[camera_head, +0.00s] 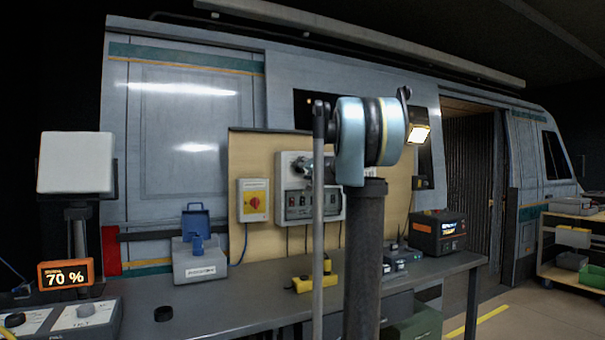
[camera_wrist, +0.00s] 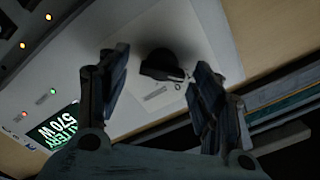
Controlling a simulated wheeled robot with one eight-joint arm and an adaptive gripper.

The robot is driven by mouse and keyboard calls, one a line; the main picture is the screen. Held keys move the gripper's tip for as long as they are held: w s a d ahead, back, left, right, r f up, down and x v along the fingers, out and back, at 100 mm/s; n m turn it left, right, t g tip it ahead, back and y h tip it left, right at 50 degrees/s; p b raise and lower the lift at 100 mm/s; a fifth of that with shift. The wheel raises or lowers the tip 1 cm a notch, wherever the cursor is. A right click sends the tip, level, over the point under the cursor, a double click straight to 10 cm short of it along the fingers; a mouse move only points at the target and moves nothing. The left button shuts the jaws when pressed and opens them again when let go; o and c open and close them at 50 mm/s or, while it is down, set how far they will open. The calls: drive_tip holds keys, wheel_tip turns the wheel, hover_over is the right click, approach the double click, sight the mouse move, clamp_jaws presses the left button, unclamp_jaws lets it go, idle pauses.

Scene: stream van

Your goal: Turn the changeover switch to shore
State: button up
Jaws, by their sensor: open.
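In the wrist view, a black rotary knob (camera_wrist: 163,62) sits on a pale plate (camera_wrist: 195,30) with small printed labels beside it. It looks like the changeover switch; its lettering is too small to read. My gripper (camera_wrist: 160,72) is open, one finger on each side of the knob, and I see gaps between fingers and knob. Whether the fingertips reach the knob's depth cannot be told. In the head view, my gripper (camera_head: 311,168) is at the grey panel (camera_head: 296,160) on the tan board, and the knob is hidden by my arm.
A display reading "BATTERY 570 W" (camera_wrist: 55,128) and small lamps lie left in the wrist view. The workbench (camera_head: 250,303) below holds a blue-lidded case (camera_head: 200,262) and a power unit (camera_head: 438,232).

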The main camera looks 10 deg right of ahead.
drive_tip(key=shift+w, duration=0.15)
drive_tip(key=c, duration=1.1)
drive_tip(key=m, duration=0.9)
drive_tip(key=shift+d+f, duration=0.1)
drive_tip(key=shift+f, duration=0.15)
drive_tip(key=shift+o, duration=0.2)
drive_tip(key=m, duration=0.4)
drive_tip(key=shift+f+m, duration=0.1)
drive_tip(key=shift+m, duration=2.4)
